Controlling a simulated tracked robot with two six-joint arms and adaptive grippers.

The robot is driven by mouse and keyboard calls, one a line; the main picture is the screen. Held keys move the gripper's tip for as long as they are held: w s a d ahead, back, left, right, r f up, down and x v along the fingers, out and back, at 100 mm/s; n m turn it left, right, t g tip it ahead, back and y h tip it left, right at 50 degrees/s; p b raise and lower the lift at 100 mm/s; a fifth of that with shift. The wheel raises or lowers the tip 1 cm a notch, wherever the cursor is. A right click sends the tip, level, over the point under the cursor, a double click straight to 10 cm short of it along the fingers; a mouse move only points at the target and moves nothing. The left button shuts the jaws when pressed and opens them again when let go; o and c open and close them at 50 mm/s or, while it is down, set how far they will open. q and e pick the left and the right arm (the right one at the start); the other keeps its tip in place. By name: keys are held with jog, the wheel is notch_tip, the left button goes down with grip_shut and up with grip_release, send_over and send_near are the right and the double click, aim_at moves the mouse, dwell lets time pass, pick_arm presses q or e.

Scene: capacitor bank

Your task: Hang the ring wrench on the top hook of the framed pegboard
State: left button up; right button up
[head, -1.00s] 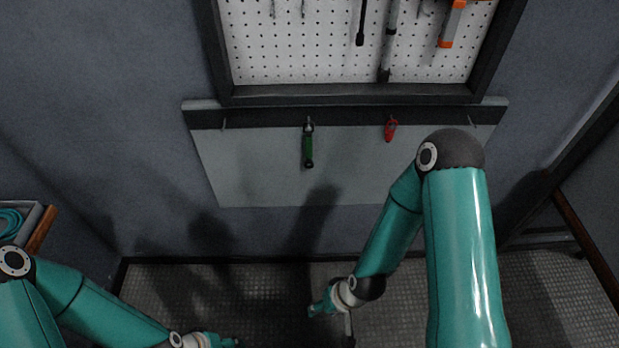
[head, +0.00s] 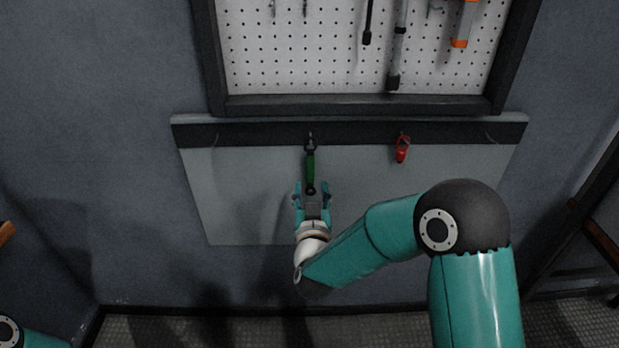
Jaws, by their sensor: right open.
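The wrench (head: 310,168), with a green middle and dark ends, hangs upright from a hook on the dark rail below the pegboard. My right gripper (head: 312,190) is open, pointing up at the wrench's lower end. Its two teal fingers stand either side of that end; I cannot tell whether they touch it. The framed pegboard (head: 300,78) is above, white with a dark frame. Its upper part is cut off, so I cannot make out the top hook. My left gripper is out of view; only a bit of my left arm shows at bottom left.
A red item (head: 402,149) hangs on the dark rail (head: 250,133) to the right of the wrench. A black tool (head: 368,25), a grey bar (head: 398,50) and an orange-ended tool (head: 464,25) hang on the pegboard. The pegboard's lower left is bare.

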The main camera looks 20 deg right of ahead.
aim_at(311, 168)
jog(key=p+x, duration=0.1)
jog(key=x, duration=0.3)
jog(key=shift+r, duration=0.1)
jog(key=x, duration=0.1)
jog(key=b+x, duration=0.1)
jog(key=x, duration=0.1)
jog(key=shift+f, duration=0.25)
jog(key=shift+w+d, duration=0.2)
jog(key=shift+w, duration=0.35)
grip_shut()
jog(key=shift+r, duration=0.1)
jog(key=shift+s+r, duration=0.2)
jog(key=shift+r, duration=0.2)
